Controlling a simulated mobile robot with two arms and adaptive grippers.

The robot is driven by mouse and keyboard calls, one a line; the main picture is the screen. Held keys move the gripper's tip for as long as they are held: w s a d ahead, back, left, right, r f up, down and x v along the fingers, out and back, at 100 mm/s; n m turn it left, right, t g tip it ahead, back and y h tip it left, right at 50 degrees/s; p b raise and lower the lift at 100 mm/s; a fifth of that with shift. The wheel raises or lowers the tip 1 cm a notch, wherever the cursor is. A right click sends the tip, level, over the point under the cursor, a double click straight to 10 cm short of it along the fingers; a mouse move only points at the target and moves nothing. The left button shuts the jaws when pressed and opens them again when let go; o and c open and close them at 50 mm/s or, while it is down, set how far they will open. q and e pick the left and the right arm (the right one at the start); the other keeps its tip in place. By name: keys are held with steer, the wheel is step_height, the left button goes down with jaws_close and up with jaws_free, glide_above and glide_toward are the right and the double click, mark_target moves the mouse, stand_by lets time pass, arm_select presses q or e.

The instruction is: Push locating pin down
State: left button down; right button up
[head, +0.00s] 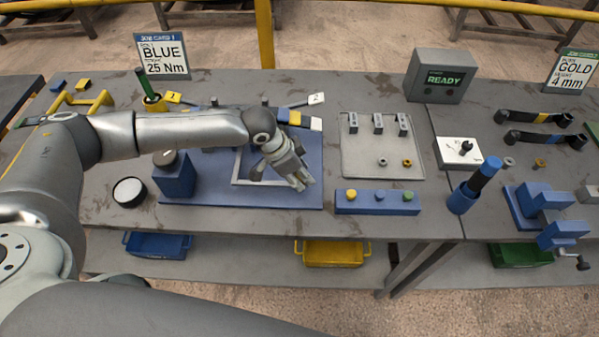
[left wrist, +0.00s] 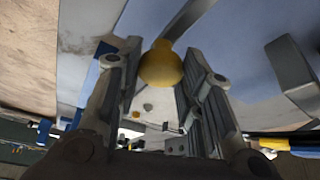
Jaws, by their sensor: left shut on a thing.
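My left gripper (head: 300,181) reaches over the right part of the blue fixture plate (head: 205,187), beside a grey metal frame (head: 238,168). In the left wrist view, a yellow rounded knob (left wrist: 161,64) sits between the two fingers of the left gripper (left wrist: 163,75), which are shut on it. It looks like the head of the locating pin. Its shaft is hidden, so I cannot tell how deep it sits. In the head view the fingers hide the knob. My right gripper is not in view.
A blue block with several coloured buttons (head: 377,202) stands just right of the plate. A grey tray (head: 383,160) holds clips and nuts. A blue post block (head: 174,179) stands at the plate's left. A READY box (head: 440,75) stands at the back.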

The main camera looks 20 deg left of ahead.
arm_select(q)
step_height(320, 180, down, 4)
steer(key=shift+s+r+b, duration=0.15)
steer(key=shift+r+b, duration=0.1)
steer(key=shift+b, duration=0.35)
steer(key=shift+f, duration=0.25)
steer(key=c, duration=1.4)
jaws_free()
steer(key=o, duration=0.4)
steer(key=shift+r, duration=0.1)
steer(key=v, duration=1.2)
